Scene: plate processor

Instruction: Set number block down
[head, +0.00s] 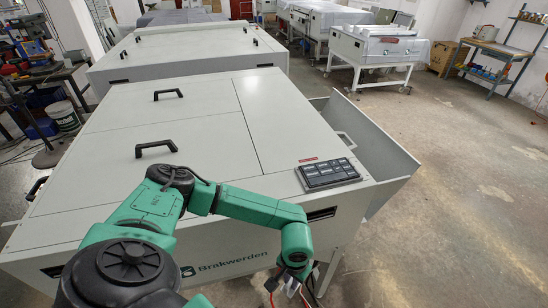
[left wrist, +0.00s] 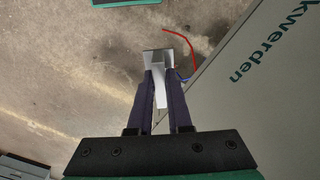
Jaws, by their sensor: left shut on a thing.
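My left gripper (head: 302,282) hangs low in front of the machine's front face, at the bottom of the head view. In the left wrist view its two dark fingers (left wrist: 160,76) are closed on a small pale grey-white block (left wrist: 157,56), with a narrow white part running back between the fingers. I take this to be the number block; no number can be read on it. Bare floor shows behind it, and I cannot tell its height above the floor. My right gripper is not in view.
The grey plate processor (head: 130,115) has black handles on its lid and a control panel (head: 328,173) at its front right corner. A side tray (head: 365,140) juts out at its right. The concrete floor (head: 450,220) to the right is clear. A thin red cable (left wrist: 190,50) shows beside the block.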

